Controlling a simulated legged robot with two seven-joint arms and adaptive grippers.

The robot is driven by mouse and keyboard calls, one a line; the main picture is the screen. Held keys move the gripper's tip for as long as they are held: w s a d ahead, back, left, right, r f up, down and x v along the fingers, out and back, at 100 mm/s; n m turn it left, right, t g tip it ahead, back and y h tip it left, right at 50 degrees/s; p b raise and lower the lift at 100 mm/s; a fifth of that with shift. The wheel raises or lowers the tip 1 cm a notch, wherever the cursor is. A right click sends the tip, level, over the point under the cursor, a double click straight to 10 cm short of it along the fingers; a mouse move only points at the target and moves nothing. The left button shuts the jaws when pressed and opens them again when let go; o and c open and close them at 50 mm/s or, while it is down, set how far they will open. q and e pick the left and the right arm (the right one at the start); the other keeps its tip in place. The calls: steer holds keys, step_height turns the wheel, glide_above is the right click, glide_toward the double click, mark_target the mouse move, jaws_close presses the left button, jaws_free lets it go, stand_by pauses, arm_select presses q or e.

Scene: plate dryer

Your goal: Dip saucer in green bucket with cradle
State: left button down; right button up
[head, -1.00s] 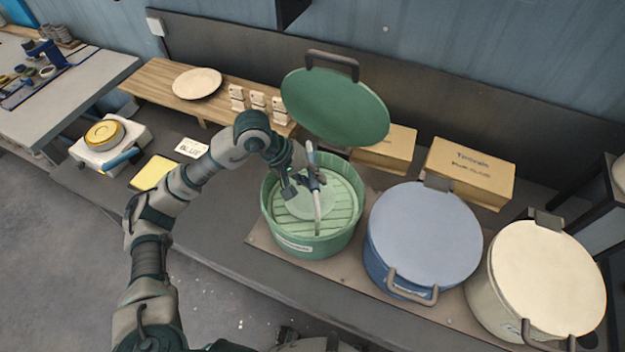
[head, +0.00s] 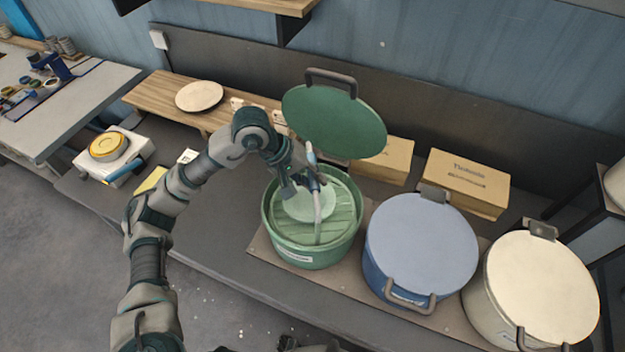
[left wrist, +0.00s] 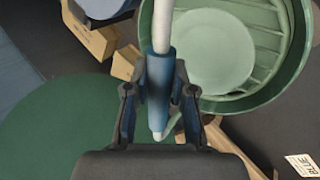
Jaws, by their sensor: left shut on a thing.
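The green bucket (head: 312,257) stands open on the counter, with slatted lines showing inside. A pale green saucer (head: 303,207) lies within its mouth, low beside the cradle's rod; it also shows in the left wrist view (left wrist: 205,52). The cradle (head: 317,205) is a pale curved rod with a blue grip, which shows in the left wrist view (left wrist: 159,75). My left gripper (head: 312,182) is above the bucket, shut on the blue grip. How the cradle holds the saucer is hidden. My right gripper is not visible.
The green lid (head: 335,120) stands tilted up behind the bucket. A blue lidded bucket (head: 420,245) and a cream lidded one (head: 535,285) stand to the right. Cardboard boxes (head: 467,183) are behind. A wooden bench (head: 150,95) at the left bears a plate (head: 199,96).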

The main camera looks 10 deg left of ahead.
arm_select(q)
steer(key=shift+r+p, duration=0.55)
steer(key=shift+r, duration=1.2)
steer(key=shift+r+p, duration=0.8)
steer(key=shift+r, duration=0.3)
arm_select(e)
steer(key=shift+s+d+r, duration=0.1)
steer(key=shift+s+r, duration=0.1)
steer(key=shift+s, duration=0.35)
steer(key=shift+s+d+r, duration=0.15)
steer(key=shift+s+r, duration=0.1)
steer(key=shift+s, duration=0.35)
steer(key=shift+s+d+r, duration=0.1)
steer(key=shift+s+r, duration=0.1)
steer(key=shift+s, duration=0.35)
